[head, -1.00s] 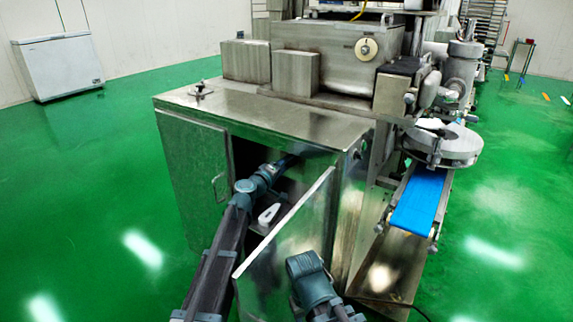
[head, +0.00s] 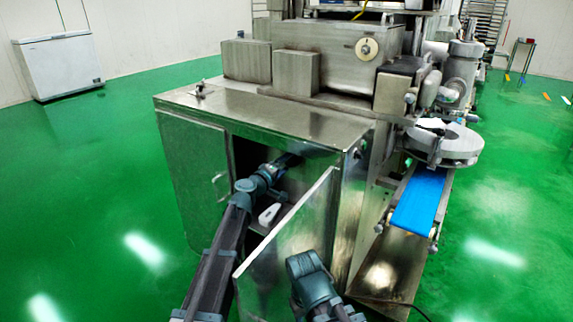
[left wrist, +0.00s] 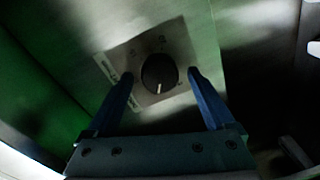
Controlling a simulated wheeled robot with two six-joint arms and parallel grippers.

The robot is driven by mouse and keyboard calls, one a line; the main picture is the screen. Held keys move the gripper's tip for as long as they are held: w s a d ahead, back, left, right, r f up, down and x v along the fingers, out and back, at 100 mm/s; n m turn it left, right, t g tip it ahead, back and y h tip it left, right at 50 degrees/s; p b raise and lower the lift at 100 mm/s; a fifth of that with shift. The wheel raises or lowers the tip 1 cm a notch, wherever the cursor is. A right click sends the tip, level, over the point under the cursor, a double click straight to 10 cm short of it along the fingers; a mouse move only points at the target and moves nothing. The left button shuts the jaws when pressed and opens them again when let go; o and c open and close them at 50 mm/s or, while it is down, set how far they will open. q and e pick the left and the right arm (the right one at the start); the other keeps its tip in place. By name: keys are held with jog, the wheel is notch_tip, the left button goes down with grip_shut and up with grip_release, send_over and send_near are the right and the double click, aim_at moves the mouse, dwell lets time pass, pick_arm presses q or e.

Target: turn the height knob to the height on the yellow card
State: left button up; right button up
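The dark round knob (left wrist: 159,73) shows in the left wrist view on a pale square plate with small marks around it. Its white pointer line points roughly down in that picture. My left gripper (left wrist: 160,76) is open, with one blue finger on each side of the knob and visible gaps between. In the head view my left arm reaches into the open cabinet (head: 183,180), and its gripper is hidden inside. No yellow card can be made out; only a thin yellow piece (head: 360,12) shows at the top of the machine. My right gripper is not seen.
The open cabinet door (head: 290,240) stands beside my left arm, between it and my right arm. A pale round dial (head: 366,48) is on the machine's upper front. A blue conveyor belt (head: 420,200) runs at the right.

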pick_arm(q)
jog(key=v, duration=1.3)
jog(key=shift+s+a+p, duration=0.2)
jog(key=shift+s+p, duration=0.15)
